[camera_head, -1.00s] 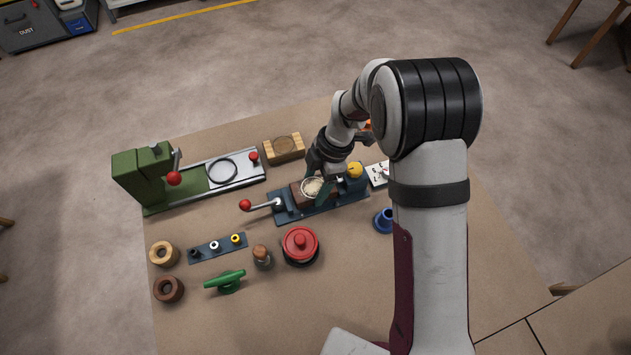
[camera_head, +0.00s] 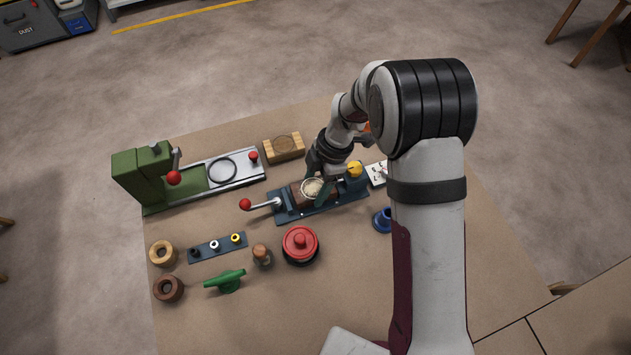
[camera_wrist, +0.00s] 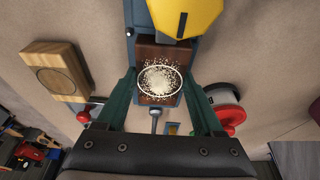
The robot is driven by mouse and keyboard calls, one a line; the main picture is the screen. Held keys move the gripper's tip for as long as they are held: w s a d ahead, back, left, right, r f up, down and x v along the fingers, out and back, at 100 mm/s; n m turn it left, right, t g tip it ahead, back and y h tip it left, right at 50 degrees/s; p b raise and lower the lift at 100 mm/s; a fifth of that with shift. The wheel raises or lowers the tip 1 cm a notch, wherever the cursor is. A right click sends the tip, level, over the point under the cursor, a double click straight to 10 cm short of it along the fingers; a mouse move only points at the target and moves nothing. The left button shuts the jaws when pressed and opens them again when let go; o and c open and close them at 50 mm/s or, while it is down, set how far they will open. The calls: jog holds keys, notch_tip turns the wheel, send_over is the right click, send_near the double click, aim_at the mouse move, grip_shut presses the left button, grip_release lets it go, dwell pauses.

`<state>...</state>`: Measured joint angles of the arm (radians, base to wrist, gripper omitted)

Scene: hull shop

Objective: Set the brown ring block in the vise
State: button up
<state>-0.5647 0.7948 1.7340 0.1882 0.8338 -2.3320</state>
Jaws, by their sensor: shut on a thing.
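The brown ring block (camera_wrist: 147,52) is dark wood with a pale ring on top and light crumbs heaped in and around it. It also shows in the head view (camera_head: 297,196), at the blue vise (camera_head: 286,216). My gripper (camera_wrist: 160,82) is shut on the block, with one green finger on each side of it. The block lies between the vise's ends, in line with its bed; whether it rests on the bed cannot be told. The vise has a red-knobbed lever (camera_head: 246,204) at the left and a yellow knob (camera_head: 354,169) at the right. My fingers partly hide the block in the head view.
A light wood ring block (camera_head: 285,148) lies behind the vise. A green machine (camera_head: 145,175) stands at left. A red-lidded pot (camera_head: 300,243), a green-handled tool (camera_head: 225,281) and a blue part (camera_head: 382,220) are nearer.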

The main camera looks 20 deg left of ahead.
jog(key=shift+f, duration=0.25)
jog(key=o, duration=1.2)
jog(key=v, duration=1.1)
